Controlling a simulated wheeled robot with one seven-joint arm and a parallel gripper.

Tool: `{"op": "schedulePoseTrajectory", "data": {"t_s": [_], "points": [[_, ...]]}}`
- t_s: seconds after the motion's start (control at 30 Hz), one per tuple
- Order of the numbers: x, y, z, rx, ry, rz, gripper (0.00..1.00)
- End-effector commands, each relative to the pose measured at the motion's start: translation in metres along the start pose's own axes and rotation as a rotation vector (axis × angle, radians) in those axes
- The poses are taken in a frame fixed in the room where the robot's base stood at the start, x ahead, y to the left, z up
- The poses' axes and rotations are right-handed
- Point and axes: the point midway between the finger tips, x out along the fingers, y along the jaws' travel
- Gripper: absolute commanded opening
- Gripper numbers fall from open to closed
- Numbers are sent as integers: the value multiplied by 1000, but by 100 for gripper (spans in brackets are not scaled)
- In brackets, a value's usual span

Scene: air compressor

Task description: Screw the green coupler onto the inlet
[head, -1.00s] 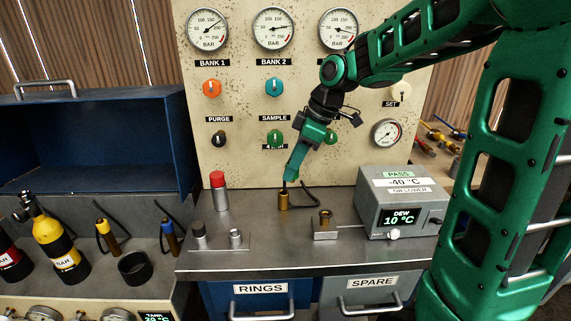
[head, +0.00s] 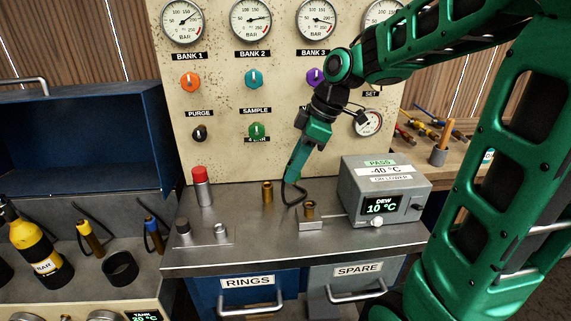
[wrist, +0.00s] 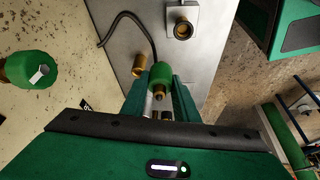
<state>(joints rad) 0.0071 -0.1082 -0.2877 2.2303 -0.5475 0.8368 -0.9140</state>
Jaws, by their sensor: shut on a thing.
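The green coupler (wrist: 161,74) shows in the wrist view between the fingers of my gripper (wrist: 160,84), which is shut on it. A brass end sticks out of the coupler, and a black hose trails from it. In the head view my gripper (head: 291,175) hangs above the bench and the coupler is hard to make out. The brass fitting on a small grey block, which looks like the inlet (head: 310,209), stands to the right of and below my gripper. It also shows in the wrist view (wrist: 183,31), apart from the coupler.
A brass post (head: 267,191) stands just left of my gripper. The grey dew meter (head: 384,190) is right of the inlet, linked by a thin tube. A red-capped cylinder (head: 202,187) is at left. The gauge panel (head: 220,105) rises behind. The front bench strip is clear.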

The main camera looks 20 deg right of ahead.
Motion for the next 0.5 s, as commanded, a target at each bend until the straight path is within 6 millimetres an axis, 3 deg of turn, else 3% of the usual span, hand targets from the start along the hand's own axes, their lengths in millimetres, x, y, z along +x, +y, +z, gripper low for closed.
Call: {"op": "schedulePoseTrajectory", "data": {"t_s": [0.5], "points": [[-10, -18, 24, 2, 0, 0, 2]]}}
